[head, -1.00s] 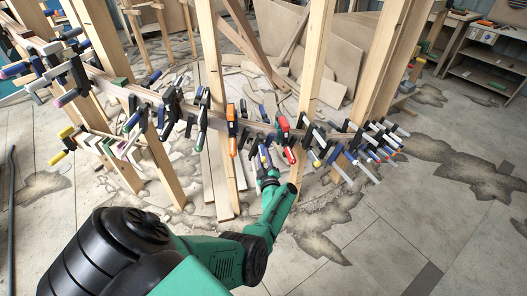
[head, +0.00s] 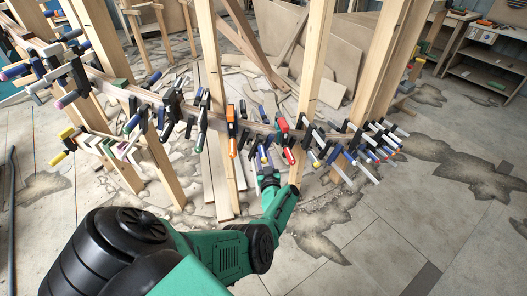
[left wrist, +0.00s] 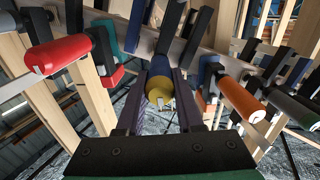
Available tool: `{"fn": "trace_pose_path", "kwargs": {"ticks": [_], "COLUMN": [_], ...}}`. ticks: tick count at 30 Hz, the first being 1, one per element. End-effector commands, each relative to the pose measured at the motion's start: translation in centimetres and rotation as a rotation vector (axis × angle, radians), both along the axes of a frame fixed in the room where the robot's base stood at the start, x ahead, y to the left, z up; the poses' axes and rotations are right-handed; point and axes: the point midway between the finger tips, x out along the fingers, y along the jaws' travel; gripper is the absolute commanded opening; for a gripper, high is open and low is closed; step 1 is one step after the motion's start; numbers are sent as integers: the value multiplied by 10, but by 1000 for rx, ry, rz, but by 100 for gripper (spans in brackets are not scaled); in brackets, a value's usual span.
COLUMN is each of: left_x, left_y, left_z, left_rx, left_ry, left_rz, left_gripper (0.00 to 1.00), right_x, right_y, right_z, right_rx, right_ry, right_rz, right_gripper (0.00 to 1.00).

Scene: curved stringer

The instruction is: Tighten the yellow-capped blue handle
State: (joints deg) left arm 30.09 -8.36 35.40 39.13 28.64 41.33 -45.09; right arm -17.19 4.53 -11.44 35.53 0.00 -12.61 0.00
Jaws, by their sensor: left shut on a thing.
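The yellow-capped blue handle (left wrist: 160,88) sits between the two fingers of my left gripper (left wrist: 166,98) in the left wrist view, its yellow end facing the camera. The gripper is shut on it. In the head view, my left gripper (head: 266,170) reaches up to the clamps at the middle of the curved wooden stringer (head: 258,127). There the handle is small and partly hidden by the gripper. My right gripper is not in view.
Several clamps crowd the stringer on both sides. Wooden posts (head: 312,70) stand close by. The floor (head: 400,220) at front right is clear.

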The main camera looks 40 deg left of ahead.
Motion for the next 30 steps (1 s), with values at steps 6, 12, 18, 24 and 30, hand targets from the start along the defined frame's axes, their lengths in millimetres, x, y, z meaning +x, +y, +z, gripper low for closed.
{"fn": "trace_pose_path", "kwargs": {"ticks": [6,12,18,24,30], "left_x": [-1,-1,-1,-1,-1], "left_y": [-1,-1,-1,-1,-1], "left_z": [-2,-2,-2,-2,0], "left_rx": [23,28,28,28,29], "left_ry": [34,39,39,37,36], "left_rz": [0,0,-1,0,0], "left_gripper": [0,0,0,66,66], "right_x": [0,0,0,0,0], "right_y": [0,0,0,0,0], "right_z": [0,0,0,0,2], "right_rx": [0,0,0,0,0], "right_ry": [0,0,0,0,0], "right_rz": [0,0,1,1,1], "right_gripper": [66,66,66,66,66]}}
